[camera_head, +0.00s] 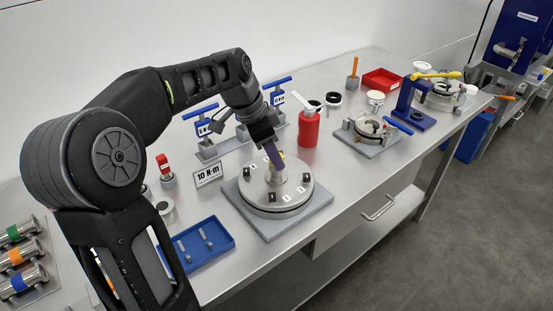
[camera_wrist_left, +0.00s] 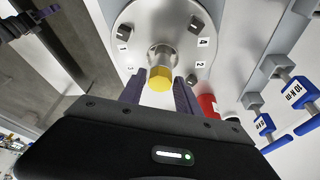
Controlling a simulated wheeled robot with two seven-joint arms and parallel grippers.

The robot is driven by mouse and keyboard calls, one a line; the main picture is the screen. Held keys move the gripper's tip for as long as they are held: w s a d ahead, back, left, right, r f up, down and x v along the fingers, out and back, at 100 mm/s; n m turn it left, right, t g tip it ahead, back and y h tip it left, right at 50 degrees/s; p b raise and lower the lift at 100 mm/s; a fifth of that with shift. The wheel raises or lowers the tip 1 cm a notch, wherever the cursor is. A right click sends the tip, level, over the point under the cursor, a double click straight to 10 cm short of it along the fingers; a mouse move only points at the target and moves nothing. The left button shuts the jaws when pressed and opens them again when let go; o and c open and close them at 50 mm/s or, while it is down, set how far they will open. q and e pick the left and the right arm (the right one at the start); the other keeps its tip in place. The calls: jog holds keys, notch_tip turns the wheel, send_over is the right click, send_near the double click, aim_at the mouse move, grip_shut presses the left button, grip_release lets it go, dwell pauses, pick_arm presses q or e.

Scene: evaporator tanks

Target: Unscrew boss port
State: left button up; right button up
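The boss port is a short metal neck with a yellow hex cap (camera_wrist_left: 159,79), standing at the centre of a round steel lid (camera_head: 295,193). The lid has numbered labels and dark bolts around its rim. My left gripper (camera_head: 272,153) reaches down over the port from above. In the left wrist view its two purple fingers (camera_wrist_left: 159,84) are apart, one on each side of the yellow cap. I cannot tell whether they touch it. In the head view the fingers hide much of the cap.
Behind stand blue-handled torque tools (camera_head: 207,128). A red bottle (camera_head: 309,128) and a clamp fixture (camera_head: 368,132) stand to the right. The bench's front edge is close to the lid's base plate.

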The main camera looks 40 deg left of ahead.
pick_arm(q)
jog(key=m, duration=0.1)
jog(key=m+g+p, duration=0.1)
jog(key=m, duration=0.1)
jog(key=shift+w+a+r+m+h, duration=0.1)
jog(key=shift+w+m+h, duration=0.05)
jog(key=shift+m+h, duration=0.2)
jog(key=shift+m+p, duration=0.35)
jog(key=shift+m, duration=0.2)
grip_shut()
